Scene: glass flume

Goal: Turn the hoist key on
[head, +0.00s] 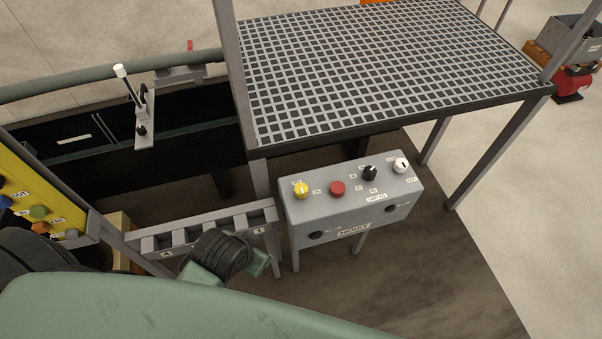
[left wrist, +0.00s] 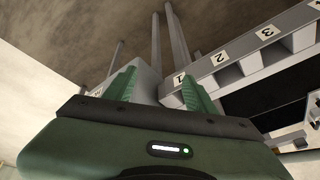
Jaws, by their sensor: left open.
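The grey hoist box (head: 350,205) stands on legs below a grating platform in the head view. Its sloped top carries a yellow knob (head: 301,190) at left, a red button (head: 337,188), a black knob (head: 369,173) and a white round control (head: 400,165) at right. Which one is the key, and its setting, I cannot tell; most labels are too small. My left gripper (left wrist: 160,80) is open, its green fingers apart with nothing held. In the head view it is left of and below the box, apart from it, its fingertips mostly hidden. My right gripper is not in view.
A grey rack (head: 210,225) with numbered slots lies just left of the box, close to my left gripper. The grating platform (head: 390,65) and its posts stand behind and above the box. A yellow panel (head: 35,200) with coloured buttons is at far left. Floor right of the box is clear.

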